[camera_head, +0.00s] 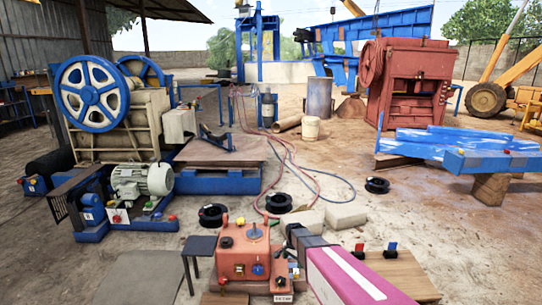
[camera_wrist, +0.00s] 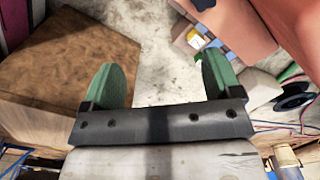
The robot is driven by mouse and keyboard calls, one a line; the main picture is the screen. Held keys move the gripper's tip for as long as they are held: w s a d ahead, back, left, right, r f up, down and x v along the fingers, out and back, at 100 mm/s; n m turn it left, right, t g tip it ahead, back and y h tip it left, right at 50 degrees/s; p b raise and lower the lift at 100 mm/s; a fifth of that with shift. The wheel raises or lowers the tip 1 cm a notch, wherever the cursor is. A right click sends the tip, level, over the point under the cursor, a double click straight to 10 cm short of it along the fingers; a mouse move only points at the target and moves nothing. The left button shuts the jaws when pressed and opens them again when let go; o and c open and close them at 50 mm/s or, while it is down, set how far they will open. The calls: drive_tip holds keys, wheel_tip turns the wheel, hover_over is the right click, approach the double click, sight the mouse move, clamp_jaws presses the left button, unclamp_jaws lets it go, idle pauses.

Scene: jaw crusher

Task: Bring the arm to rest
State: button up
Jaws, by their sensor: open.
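My gripper (camera_wrist: 163,82) shows in the wrist view, with two green fingers standing wide apart on a dark bar. It is open, with nothing between the fingers but pale ground behind them. A brown wooden block (camera_wrist: 75,60) lies beyond and left of the fingers. An orange-red housing (camera_wrist: 235,30) fills the upper right, apart from the fingers as far as I can see. In the head view I cannot make out the gripper's fingers. The orange-red control box (camera_head: 243,258) with knobs stands at the bottom centre there.
A pink and white long shape lies right of the control box; I cannot tell what it is. A wooden surface (camera_head: 405,276) with small levers is beside it. Black spools (camera_head: 378,186) and pale blocks (camera_head: 345,215) lie behind. The jaw crusher (camera_head: 115,110) stands left.

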drive_tip(key=s+d+r+n, duration=0.4)
drive_tip(key=s+r, duration=0.5)
drive_tip(key=s+d+r+n, duration=0.4)
drive_tip(key=s+r, duration=0.5)
drive_tip(key=s, duration=0.1)
drive_tip(key=shift+s+d+r+n, duration=0.15)
drive_tip(key=shift+s+r+n, duration=0.05)
drive_tip(key=shift+n, duration=0.2)
